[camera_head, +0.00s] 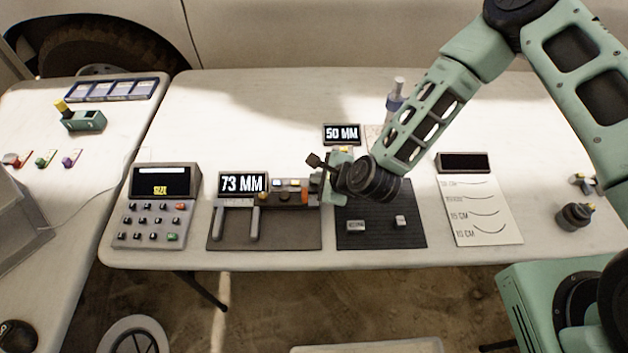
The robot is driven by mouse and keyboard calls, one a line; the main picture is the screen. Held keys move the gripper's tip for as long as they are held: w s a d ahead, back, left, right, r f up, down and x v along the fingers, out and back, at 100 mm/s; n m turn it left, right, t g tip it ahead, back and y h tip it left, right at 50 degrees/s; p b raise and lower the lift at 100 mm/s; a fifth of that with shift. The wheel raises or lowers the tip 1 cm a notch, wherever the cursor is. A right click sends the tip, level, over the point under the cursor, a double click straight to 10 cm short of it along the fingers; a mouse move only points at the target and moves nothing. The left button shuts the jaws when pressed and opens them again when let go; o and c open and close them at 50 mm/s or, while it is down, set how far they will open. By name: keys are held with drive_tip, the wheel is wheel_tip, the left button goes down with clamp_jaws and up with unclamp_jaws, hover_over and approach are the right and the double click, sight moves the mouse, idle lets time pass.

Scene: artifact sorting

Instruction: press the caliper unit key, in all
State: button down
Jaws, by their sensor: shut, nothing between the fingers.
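The caliper (237,206) lies on a dark mat on the table, left of centre, with two grey jaws pointing toward the near edge. Its display (243,184) reads "73 MM". A row of small keys and blocks, one of them orange, sits along the caliper's bar to the right of the display. My gripper (318,168) is shut and empty, at or just above the right end of that bar. Its fingertips are small and partly covered by my wrist, and I cannot tell whether they touch a key.
A keypad terminal (152,207) showing "SIZE" stands left of the caliper. A "50 MM" display (342,134) stands behind my gripper. A black mat (378,236) with two small grey pieces lies to the right, then a paper chart (482,210).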

drive_tip(key=shift+r+p, duration=0.45)
drive_tip(key=shift+r, duration=0.25)
drive_tip(key=shift+r, duration=0.15)
wheel_tip(320, 180, up, 5)
drive_tip(key=p, duration=0.3)
drive_tip(key=shift+p, duration=0.4)
drive_tip(key=s+r+n+g, duration=0.5)
drive_tip(key=s+r+n, duration=0.4)
drive_tip(key=r+n, duration=0.55)
drive_tip(key=s+d+r+n+g+h, duration=0.2)
drive_tip(key=s+d+r+n+h, duration=0.3)
drive_tip(key=s+d+r+n, duration=0.6)
drive_tip(key=s+r+n, duration=0.1)
drive_tip(key=s, duration=0.2)
drive_tip(key=shift+s+r, duration=0.2)
drive_tip(key=shift+r, duration=0.2)
